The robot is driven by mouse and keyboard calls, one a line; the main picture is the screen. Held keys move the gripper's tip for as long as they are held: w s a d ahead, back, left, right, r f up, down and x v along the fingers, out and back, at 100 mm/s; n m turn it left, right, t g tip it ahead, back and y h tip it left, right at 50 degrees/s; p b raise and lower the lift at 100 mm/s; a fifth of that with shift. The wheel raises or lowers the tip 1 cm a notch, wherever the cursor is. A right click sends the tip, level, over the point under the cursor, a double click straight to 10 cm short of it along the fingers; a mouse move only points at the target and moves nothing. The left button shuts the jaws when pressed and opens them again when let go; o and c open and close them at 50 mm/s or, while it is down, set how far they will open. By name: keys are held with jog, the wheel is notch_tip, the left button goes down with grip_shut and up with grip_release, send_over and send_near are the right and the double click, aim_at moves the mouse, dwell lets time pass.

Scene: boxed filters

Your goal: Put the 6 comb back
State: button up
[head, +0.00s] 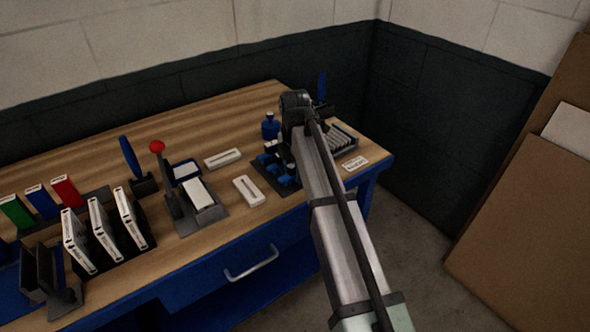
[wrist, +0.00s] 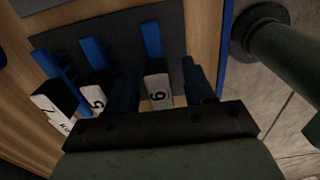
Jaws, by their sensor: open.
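In the wrist view a blue comb with a white end label (wrist: 158,92) stands at a dark slab (wrist: 120,40). Its numeral reads as a 6 or a turned 9; I cannot tell which. My gripper (wrist: 159,68) is open, with one dark finger on each side of this comb. Whether the fingers touch it is unclear. To its left stand a second labelled blue comb (wrist: 97,98), its numeral similar, and a third one (wrist: 54,113) tilted, with a dark part over it. In the head view the blue combs (head: 268,162) are partly hidden by my arm.
A blue bottle (head: 270,128) stands behind the combs. A rack of thin plates (head: 342,138) and a white label card (head: 355,163) are to the right, near the bench edge.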

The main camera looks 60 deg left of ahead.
notch_tip(320, 180, up, 12)
dwell(0.5)
jog(key=shift+f, duration=0.1)
dwell(0.4)
